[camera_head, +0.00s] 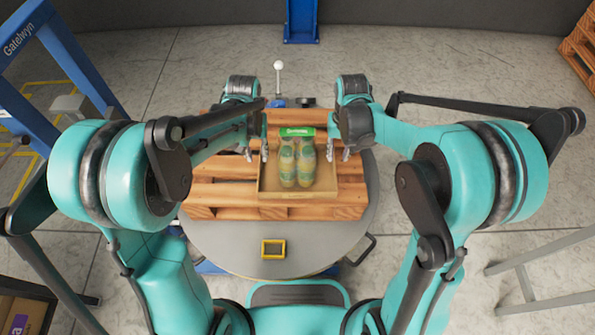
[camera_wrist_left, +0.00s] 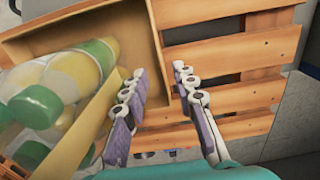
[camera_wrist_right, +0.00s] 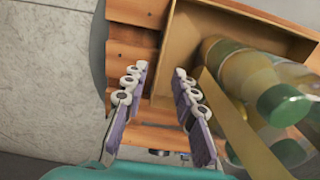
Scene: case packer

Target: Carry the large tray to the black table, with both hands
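The large tray (camera_head: 298,193) is a shallow tan box on a wooden pallet, with several green-capped bottles (camera_head: 297,165) lying in it and a green label at its far side. My left gripper (camera_head: 257,151) is at the tray's left side; in the left wrist view its fingers (camera_wrist_left: 155,80) are apart, one on the tray side and one outside over the slats. My right gripper (camera_head: 337,153) is at the right side; its fingers (camera_wrist_right: 160,75) are apart around the tray wall's line. Contact with the wall is unclear. No black table is recognisable.
The wooden pallet (camera_head: 205,190) rests on a round grey table (camera_head: 225,240) with a yellow-framed square (camera_head: 273,249) near its front. A blue frame (camera_head: 35,45) stands at left, a blue post (camera_head: 300,20) at the back. Grey floor is open behind.

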